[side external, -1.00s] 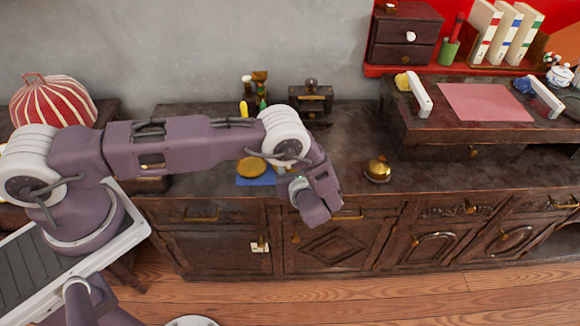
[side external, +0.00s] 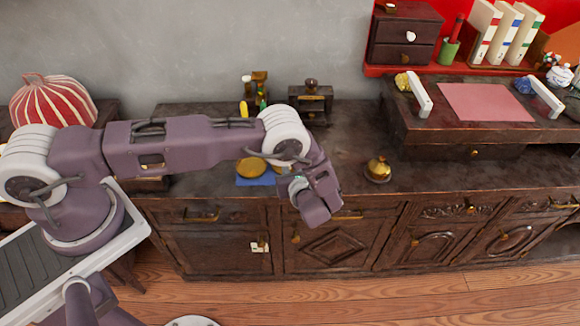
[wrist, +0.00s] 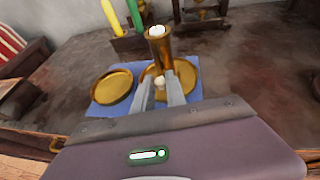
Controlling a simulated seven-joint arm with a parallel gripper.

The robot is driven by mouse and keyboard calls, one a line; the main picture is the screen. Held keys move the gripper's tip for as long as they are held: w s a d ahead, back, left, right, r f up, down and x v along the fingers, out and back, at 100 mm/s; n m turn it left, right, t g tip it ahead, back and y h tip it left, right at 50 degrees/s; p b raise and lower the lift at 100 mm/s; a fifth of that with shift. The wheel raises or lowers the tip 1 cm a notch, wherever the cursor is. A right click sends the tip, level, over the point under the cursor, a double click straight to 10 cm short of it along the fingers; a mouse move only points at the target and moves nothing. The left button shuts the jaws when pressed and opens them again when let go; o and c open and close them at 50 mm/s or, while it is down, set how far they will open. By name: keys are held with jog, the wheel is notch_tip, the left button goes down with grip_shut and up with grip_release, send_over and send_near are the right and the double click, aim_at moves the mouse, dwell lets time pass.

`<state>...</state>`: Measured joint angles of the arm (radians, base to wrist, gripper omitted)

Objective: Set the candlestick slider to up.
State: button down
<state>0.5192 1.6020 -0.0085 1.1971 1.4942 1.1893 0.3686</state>
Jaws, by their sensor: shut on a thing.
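The brass candlestick (wrist: 160,45) stands upright on a round brass base (wrist: 187,72) on a blue cloth (wrist: 103,110) in the wrist view. A small pale slider knob (wrist: 159,82) shows low on its near side. My gripper (wrist: 160,90) has one finger on each side of this knob and is shut on it. In the side external view my gripper's hand (side external: 318,203) hangs at the front edge of the cabinet top; its fingertips cannot be made out. The candlestick is hidden behind my arm there.
A brass dish (wrist: 112,88) lies on the cloth left of the candlestick. Yellow (wrist: 112,17) and green (wrist: 134,14) candles stand behind. A brass bell (side external: 378,170) sits to the right on the cabinet top. The surface between bell and arm is clear.

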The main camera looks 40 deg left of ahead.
dwell(0.7)
jog(key=shift+r, duration=2)
jog(key=c, duration=1.4)
grip_release()
jog(key=shift+o, duration=0.3)
jog(key=v, duration=0.7)
